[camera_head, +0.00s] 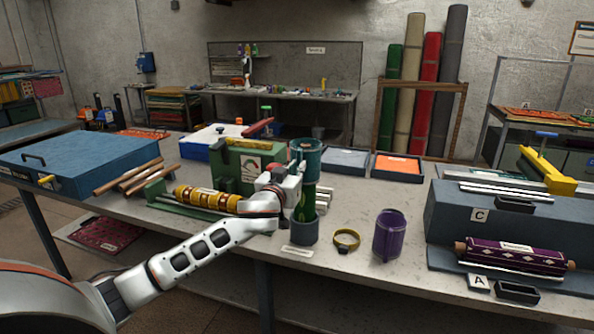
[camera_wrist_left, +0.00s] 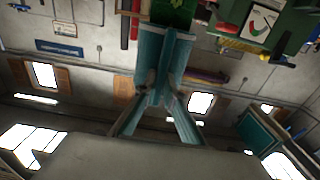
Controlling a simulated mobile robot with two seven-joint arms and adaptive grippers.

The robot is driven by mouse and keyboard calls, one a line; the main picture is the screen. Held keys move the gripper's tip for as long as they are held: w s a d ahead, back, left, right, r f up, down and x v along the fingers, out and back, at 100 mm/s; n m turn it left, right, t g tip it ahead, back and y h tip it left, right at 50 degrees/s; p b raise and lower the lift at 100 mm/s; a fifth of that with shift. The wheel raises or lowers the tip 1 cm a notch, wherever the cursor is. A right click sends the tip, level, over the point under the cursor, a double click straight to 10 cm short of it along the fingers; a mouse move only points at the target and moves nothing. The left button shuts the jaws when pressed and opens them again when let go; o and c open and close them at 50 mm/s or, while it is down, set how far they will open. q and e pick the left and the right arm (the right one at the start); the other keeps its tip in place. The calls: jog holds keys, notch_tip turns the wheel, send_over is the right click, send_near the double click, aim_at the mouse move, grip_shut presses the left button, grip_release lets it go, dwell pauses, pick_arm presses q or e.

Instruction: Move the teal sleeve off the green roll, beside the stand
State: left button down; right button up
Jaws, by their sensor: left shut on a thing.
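The teal sleeve (camera_head: 313,170) stands upright at the top of the green roll (camera_head: 306,204). The roll shows below the sleeve and stands in a dark grey cup-like stand (camera_head: 304,232) on the table. My left gripper (camera_head: 299,172) comes from the left and is shut on the sleeve. In the left wrist view the sleeve (camera_wrist_left: 152,48) is between the fingers, with the patterned green roll (camera_wrist_left: 175,11) beyond it. How much of the roll is inside the sleeve is hidden. My right gripper is not in view.
A yellow ring (camera_head: 346,240) and a purple sleeve (camera_head: 388,237) stand right of the stand. A yellow roll (camera_head: 207,198) and a green box (camera_head: 240,170) are to the left. Bare tabletop (camera_head: 350,205) lies behind the ring. A grey block (camera_head: 455,212) is farther right.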

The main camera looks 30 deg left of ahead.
pick_arm(q)
jog(key=shift+r+p, duration=0.75)
jog(key=shift+r, duration=1.15)
notch_tip(320, 180, up, 11)
send_over(298, 153)
jog(key=shift+s+d+r, duration=0.15)
jog(key=shift+s+r, duration=0.15)
jog(key=shift+s, duration=0.15)
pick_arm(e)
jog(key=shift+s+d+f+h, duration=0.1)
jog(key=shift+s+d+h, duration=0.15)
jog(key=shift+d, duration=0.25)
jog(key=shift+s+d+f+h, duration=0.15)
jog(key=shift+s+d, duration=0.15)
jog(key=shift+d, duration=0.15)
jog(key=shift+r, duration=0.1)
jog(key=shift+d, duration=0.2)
pick_arm(q)
jog(key=shift+s, duration=0.1)
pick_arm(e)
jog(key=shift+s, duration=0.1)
